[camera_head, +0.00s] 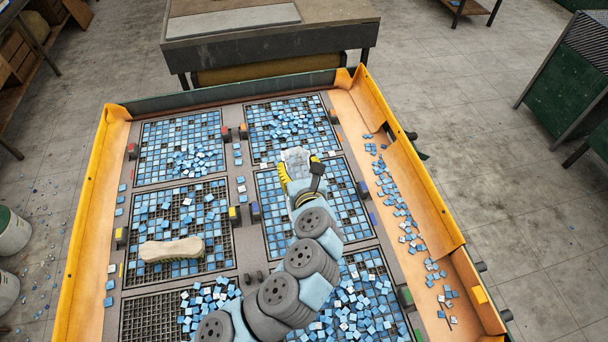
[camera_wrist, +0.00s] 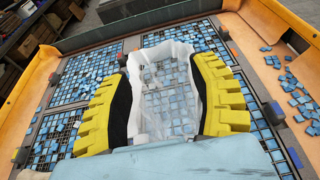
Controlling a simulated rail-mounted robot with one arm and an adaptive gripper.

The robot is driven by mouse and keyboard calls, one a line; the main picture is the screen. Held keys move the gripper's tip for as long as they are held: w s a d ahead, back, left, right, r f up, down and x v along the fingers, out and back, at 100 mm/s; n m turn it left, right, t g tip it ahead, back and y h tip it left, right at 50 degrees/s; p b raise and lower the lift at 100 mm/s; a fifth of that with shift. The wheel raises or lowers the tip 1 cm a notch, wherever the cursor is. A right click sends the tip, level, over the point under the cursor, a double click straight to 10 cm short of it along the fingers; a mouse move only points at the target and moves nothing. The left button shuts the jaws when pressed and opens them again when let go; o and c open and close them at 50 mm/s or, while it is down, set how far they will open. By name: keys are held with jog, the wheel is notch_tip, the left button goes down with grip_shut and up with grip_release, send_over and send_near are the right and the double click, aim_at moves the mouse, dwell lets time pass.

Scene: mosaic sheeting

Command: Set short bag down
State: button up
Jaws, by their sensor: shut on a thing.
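A clear plastic bag (camera_head: 295,156), with blue tiles showing through it, is between the fingers of my gripper (camera_head: 300,172). In the wrist view the bag (camera_wrist: 168,82) stands roughly upright, and the yellow-and-black fingers of my gripper (camera_wrist: 160,92) press on its left and right sides. In the head view the bag is over the right-hand column of tile grids, near the bar between the far grid (camera_head: 290,108) and the middle grid (camera_head: 335,215). I cannot tell whether its base touches the grid. The lower part of the bag is hidden by my arm.
A pale bone-shaped object (camera_head: 171,249) lies on the left middle grid. Loose blue tiles lie in heaps on several grids and along the right orange trough (camera_head: 400,190). Small coloured blocks line the grids. A raised orange wall (camera_head: 385,120) bounds the table's right side.

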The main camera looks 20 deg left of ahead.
jog(key=shift+w+f+b, duration=0.2)
jog(key=shift+w+f, duration=0.7)
jog(key=shift+f, duration=0.15)
jog(key=shift+w+f+b, duration=0.2)
jog(key=shift+w+f, duration=0.65)
jog(key=shift+f, duration=1.9)
jog(key=o, duration=1.3)
jog(key=shift+v, duration=6)
jog(key=shift+d, duration=0.1)
